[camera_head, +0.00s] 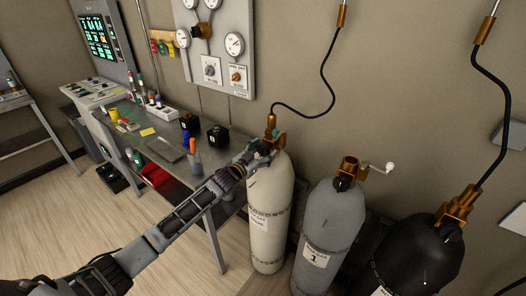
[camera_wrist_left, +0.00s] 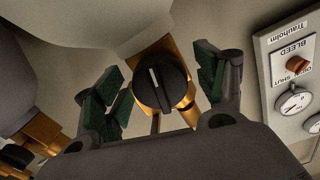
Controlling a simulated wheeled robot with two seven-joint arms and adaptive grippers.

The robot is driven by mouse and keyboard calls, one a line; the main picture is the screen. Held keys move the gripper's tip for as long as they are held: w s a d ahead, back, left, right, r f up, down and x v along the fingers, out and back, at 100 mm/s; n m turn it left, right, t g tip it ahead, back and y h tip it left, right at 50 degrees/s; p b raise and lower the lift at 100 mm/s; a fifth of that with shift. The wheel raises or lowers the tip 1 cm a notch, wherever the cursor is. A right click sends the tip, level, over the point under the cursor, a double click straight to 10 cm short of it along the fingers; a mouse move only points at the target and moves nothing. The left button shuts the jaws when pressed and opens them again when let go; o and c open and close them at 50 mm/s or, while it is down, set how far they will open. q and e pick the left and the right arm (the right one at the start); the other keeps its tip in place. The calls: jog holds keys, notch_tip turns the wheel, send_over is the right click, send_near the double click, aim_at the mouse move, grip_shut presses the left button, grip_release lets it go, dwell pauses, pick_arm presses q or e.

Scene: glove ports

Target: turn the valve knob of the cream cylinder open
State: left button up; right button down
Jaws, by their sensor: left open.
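The cream cylinder (camera_head: 268,215) stands upright against the wall, with a brass valve and hose on top. My left gripper (camera_head: 265,146) is at its valve. In the left wrist view the black valve knob (camera_wrist_left: 161,84), with a pale line on its face, sits on the brass valve body (camera_wrist_left: 150,50). The open fingers of my left gripper (camera_wrist_left: 163,92) stand on either side of the knob, with gaps between their green pads and it. In the head view the gripper hides most of the knob. My right gripper is not in view.
A grey cylinder (camera_head: 328,232) and a black cylinder (camera_head: 418,262) stand to the right. A metal table (camera_head: 205,180) with tools and small boxes is at the left. A gauge panel (camera_head: 245,55) hangs above. A black hose (camera_head: 323,85) runs up from the cream cylinder's valve.

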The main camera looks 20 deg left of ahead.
pick_arm(q)
jog(key=c, duration=1.1)
jog(key=shift+o, duration=0.2)
jog(key=shift+n+p, duration=0.55)
jog(key=shift+n, duration=0.25)
jog(key=o, duration=1.1)
jog(key=shift+c, duration=0.2)
jog(key=v, duration=1.1)
jog(key=shift+s, duration=0.4)
